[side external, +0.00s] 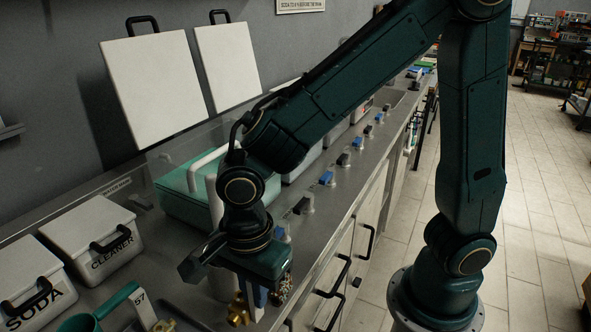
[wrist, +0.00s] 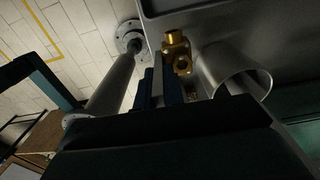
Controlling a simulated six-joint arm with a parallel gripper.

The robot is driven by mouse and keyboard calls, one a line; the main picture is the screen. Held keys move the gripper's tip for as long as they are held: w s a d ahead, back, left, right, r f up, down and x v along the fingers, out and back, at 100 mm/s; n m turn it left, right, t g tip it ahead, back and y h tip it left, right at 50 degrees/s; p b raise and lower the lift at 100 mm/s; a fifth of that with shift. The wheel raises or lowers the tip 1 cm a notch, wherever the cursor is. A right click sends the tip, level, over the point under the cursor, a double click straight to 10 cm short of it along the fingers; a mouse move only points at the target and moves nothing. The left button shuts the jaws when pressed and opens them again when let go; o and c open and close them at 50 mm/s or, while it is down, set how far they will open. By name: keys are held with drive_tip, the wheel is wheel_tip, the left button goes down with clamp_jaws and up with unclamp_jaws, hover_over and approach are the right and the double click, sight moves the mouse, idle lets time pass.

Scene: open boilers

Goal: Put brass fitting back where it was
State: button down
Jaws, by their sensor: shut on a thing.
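The brass fitting (side external: 238,310) shows at the lower left of my gripper (side external: 258,298) in the side view, in front of the counter. My gripper points down and is shut on the fitting. In the wrist view the fitting (wrist: 177,50) shows its round openings at the tips of my gripper (wrist: 161,78), beside the dark finger. The fingers partly hide it. I cannot tell whether the fitting touches the counter.
An open grey steel pipe (wrist: 238,72) stands close to the fitting. Lidded tubs marked CLEANER (side external: 95,240) and SODA (side external: 32,283) stand at the left. A green handled vessel (side external: 100,310) is at the front.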

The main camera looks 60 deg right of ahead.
drive_tip(key=shift+f, duration=1.45)
drive_tip(key=shift+f, duration=0.1)
drive_tip(key=c, duration=1.5)
unclamp_jaws()
wheel_tip(320, 180, up, 12)
drive_tip(key=shift+r, duration=0.15)
